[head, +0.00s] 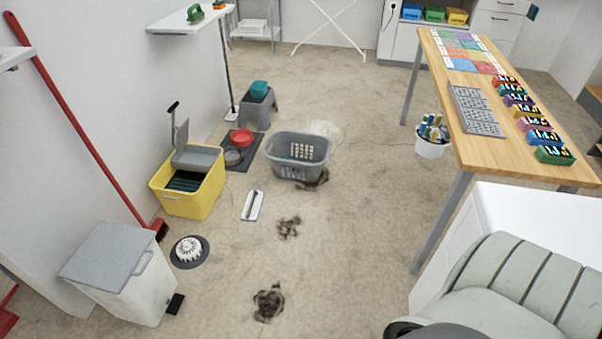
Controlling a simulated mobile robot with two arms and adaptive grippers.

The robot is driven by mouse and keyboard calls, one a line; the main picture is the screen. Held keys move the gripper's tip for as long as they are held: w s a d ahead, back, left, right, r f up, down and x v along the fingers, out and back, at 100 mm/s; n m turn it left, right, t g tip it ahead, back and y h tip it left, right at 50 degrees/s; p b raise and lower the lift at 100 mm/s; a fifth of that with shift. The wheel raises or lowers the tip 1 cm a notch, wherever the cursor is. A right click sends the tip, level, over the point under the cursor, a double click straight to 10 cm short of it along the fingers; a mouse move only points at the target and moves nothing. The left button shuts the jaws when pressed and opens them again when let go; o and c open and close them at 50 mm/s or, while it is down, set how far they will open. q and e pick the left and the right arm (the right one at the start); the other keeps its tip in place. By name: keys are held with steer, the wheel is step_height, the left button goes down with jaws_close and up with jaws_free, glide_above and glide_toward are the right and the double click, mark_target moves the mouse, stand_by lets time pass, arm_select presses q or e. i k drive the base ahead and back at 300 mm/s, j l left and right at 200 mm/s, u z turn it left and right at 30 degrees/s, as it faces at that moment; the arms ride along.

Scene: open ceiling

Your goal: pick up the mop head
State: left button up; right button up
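A white, ribbed, round piece (188,249) lies on a dark grey disc on the floor at the lower left, between the white bin and the open floor. A flat white plate with a dark strip (249,213) lies on the floor right of the yellow bucket. Either could be the mop head; I cannot tell which. A yellow mop bucket (203,200) with a grey wringer (196,158) stands by the left wall. Neither of my grippers shows in the head view.
A white bin with a grey lid (110,255), a red broom (75,125) and a grey laundry basket (297,170) stand nearby. Dirt patches (268,302) mark the middle floor, which is otherwise mostly open. A wooden table (500,130) stands at right.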

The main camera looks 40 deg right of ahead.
mark_target(252, 204)
steer(key=i+l+z, duration=0.25)
steer(key=i+z, duration=0.25)
steer(key=i+l+z, duration=0.1)
steer(key=i+z, duration=0.7)
steer(key=z, duration=0.15)
